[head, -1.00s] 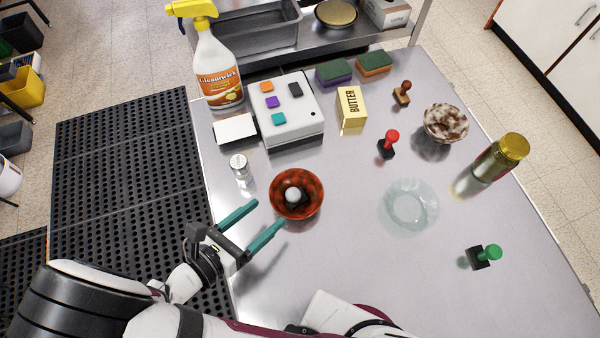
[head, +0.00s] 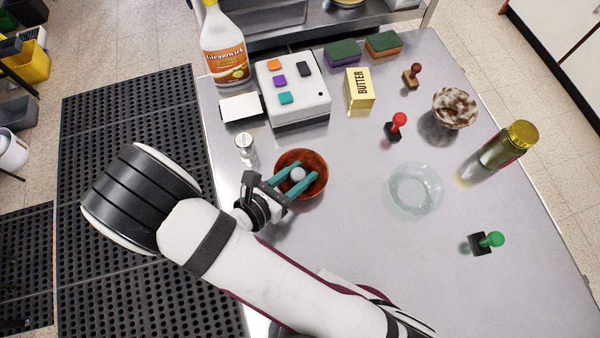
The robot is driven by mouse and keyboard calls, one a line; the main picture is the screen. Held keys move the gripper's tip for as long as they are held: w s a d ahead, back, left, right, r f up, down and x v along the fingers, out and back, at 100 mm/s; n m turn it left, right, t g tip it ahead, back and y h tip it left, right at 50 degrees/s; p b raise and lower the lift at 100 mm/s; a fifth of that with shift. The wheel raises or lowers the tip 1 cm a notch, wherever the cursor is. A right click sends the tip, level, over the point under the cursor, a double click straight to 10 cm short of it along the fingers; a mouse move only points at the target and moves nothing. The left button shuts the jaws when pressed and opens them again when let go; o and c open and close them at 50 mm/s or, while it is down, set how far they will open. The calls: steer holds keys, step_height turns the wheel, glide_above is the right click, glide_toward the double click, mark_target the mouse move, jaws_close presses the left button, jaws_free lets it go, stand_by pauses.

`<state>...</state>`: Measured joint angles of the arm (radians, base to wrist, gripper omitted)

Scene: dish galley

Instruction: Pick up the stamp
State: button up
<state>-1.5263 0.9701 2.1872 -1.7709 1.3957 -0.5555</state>
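A stamp with a white round knob (head: 297,174) stands in a reddish-brown bowl (head: 316,189); its dark base is mostly hidden. My gripper (head: 299,170) is over the bowl, its teal fingers apart on either side of the knob. It looks open, and I cannot see contact with the knob.
A small shaker (head: 245,146) stands just left of the bowl. A white button box (head: 300,103), a butter block (head: 360,88) and a spray bottle (head: 224,50) are behind. A glass dish (head: 414,190), a mottled bowl (head: 454,107) and a gold-capped jar (head: 507,146) are at right.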

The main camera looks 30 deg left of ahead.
jaws_close()
